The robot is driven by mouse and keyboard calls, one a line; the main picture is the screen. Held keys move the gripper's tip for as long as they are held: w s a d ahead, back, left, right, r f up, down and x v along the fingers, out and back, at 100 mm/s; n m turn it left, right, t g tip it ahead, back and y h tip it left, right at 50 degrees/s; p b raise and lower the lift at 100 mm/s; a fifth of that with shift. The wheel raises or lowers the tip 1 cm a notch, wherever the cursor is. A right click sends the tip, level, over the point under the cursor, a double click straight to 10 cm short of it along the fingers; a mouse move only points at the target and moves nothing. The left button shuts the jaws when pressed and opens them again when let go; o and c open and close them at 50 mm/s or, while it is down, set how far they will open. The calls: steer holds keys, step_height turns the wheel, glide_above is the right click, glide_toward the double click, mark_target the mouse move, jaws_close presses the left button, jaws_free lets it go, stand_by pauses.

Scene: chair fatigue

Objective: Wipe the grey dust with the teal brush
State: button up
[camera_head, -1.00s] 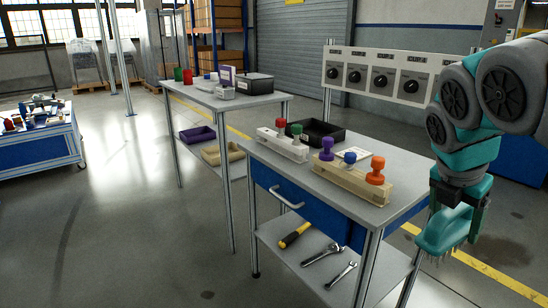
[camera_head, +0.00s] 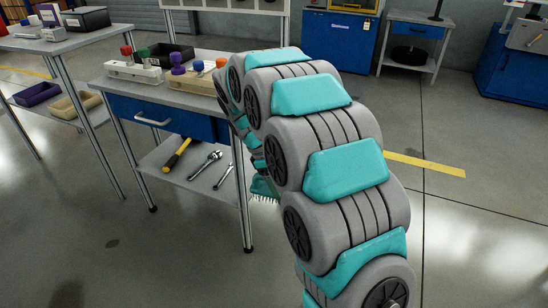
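The teal brush (camera_head: 262,187) shows low beside the right leg of the near workbench, with its pale bristles pointing down. My arm covers much of it. My gripper (camera_head: 259,167) is at the top of the brush, mostly hidden behind my arm links. The brush hangs clear of the floor at the gripper, as in the earlier frame where the fingers are closed on it. I see no grey dust that I can make out in this view.
The near workbench (camera_head: 113,86) carries coloured knobs in blocks and a black tray (camera_head: 166,56). A hammer (camera_head: 178,154) and wrenches lie on its lower shelf. Another table (camera_head: 75,41) stands left. Blue cabinets (camera_head: 334,52) stand at the back. The floor at right is open.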

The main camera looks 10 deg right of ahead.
step_height(320, 180, down, 20)
steer(key=w+m+g+y, duration=0.1)
steer(key=m+y, duration=0.3)
steer(key=m, duration=0.8)
steer(key=shift+w+a+r+m+g, duration=0.2)
steer(key=shift+m+g, duration=0.1)
steer(key=shift+g, duration=0.3)
steer(key=shift+s+p, duration=0.1)
steer(key=shift+p, duration=0.25)
